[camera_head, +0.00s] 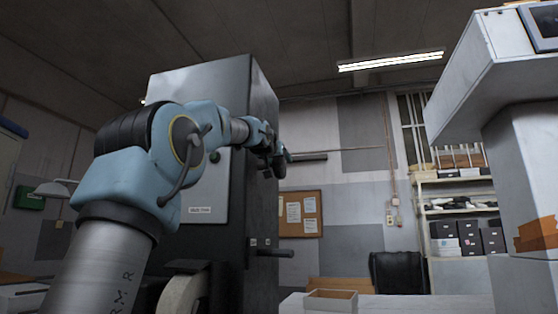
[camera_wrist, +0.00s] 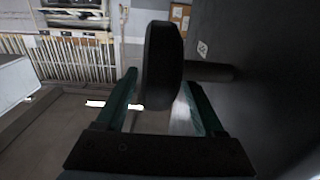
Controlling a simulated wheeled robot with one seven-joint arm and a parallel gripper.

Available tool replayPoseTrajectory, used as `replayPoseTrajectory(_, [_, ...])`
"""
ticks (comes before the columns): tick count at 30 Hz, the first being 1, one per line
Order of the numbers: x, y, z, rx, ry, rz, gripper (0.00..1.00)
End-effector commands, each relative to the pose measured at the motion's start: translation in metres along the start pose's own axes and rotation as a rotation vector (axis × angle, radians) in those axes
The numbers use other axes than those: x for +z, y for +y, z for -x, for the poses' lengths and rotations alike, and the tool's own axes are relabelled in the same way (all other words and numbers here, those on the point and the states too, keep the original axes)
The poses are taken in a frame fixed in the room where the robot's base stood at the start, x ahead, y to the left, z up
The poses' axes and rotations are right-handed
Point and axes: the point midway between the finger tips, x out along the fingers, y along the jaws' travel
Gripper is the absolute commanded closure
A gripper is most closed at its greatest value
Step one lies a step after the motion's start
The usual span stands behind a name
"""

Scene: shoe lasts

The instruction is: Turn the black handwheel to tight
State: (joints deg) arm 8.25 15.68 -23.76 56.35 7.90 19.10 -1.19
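The black handwheel (camera_wrist: 163,65) shows nearly edge-on in the wrist view, on a dark shaft (camera_wrist: 210,72) that runs right to the dark machine side. My gripper (camera_wrist: 162,90) is open, its green fingers on either side of the wheel's rim. A clear gap shows between the left finger and the wheel; on the right I cannot tell whether the finger touches. In the head view my gripper (camera_head: 273,160) is at the right side of the tall dark cabinet (camera_head: 262,110), and the wheel is hard to make out there.
A black lever (camera_head: 275,253) sticks out lower on the cabinet. A white bench with an open box (camera_head: 330,300) stands below. A large white unit (camera_head: 490,80) stands at the right, before shelves (camera_head: 460,210).

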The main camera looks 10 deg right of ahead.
Motion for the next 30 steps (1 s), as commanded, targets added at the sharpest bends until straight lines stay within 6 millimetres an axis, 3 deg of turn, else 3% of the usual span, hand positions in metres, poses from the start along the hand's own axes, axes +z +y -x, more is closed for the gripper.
replayPoseTrajectory(2, [0.0000,0.0001,0.0001,0.000,0.000,0.000,0.39])
replayPoseTrajectory(18, [0.0000,0.0002,0.0003,0.000,0.000,0.000,1.00])
replayPoseTrajectory(30, [-0.0030,0.0003,-0.0001,0.001,-0.020,0.001,1.00])
